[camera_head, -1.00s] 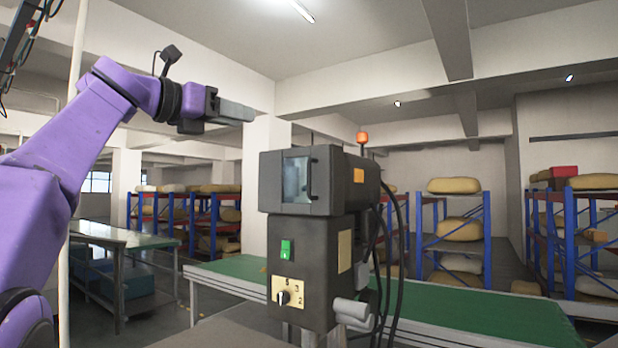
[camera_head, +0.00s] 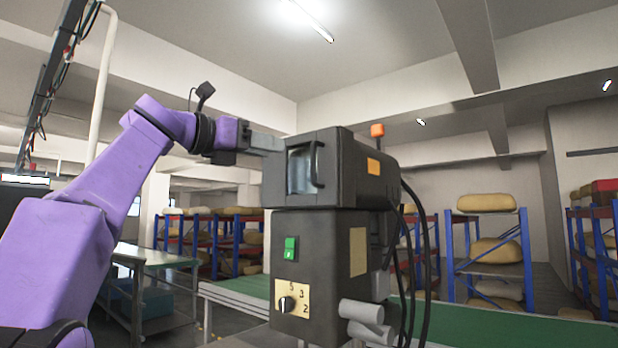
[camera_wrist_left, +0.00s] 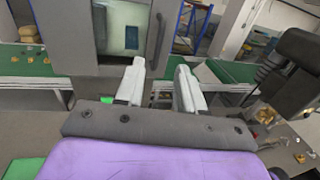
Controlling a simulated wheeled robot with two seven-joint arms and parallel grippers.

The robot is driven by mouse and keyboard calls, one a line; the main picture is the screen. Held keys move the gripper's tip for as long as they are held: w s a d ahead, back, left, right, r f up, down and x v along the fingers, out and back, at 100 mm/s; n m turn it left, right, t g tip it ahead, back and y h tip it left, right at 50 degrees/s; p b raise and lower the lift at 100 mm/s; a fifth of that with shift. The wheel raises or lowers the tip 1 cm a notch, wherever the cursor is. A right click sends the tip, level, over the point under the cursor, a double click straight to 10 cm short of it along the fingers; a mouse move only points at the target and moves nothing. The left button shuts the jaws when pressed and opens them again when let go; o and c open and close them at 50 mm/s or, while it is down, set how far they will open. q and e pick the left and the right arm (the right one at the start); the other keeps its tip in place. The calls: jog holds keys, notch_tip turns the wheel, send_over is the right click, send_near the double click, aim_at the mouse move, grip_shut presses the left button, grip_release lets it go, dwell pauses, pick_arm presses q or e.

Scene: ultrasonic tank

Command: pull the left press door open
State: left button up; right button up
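The press (camera_head: 345,200) is a dark grey machine in the middle of the head view. Its door has a small glass window (camera_head: 299,170) and a dark vertical bar handle (camera_head: 316,165), and it looks shut. My left gripper (camera_head: 274,143) is at the press's upper left edge. In the left wrist view the two pale fingers (camera_wrist_left: 161,66) are apart with nothing between them. The door handle (camera_wrist_left: 157,38) stands beyond the fingertips, in line with the gap. I cannot tell any contact. My right gripper is not in view.
A green switch (camera_head: 290,248) and a dial plate (camera_head: 290,298) are on the press front. An orange lamp (camera_head: 377,130) and black cables (camera_head: 424,250) are at its right. A green conveyor (camera_head: 470,318) runs behind. Blue racks with sacks (camera_head: 489,255) stand further back.

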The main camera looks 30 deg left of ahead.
aim_at(307, 158)
pick_arm(q)
jog(key=p+x, duration=0.2)
jog(key=x, duration=0.1)
jog(key=p+x, duration=0.3)
jog(key=x, duration=0.1)
jog(key=f+p+x, duration=0.1)
jog(key=p+x, duration=0.1)
jog(key=x, duration=0.2)
jog(key=shift+a, duration=0.1)
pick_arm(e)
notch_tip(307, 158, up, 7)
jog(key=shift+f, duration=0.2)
pick_arm(q)
grip_shut()
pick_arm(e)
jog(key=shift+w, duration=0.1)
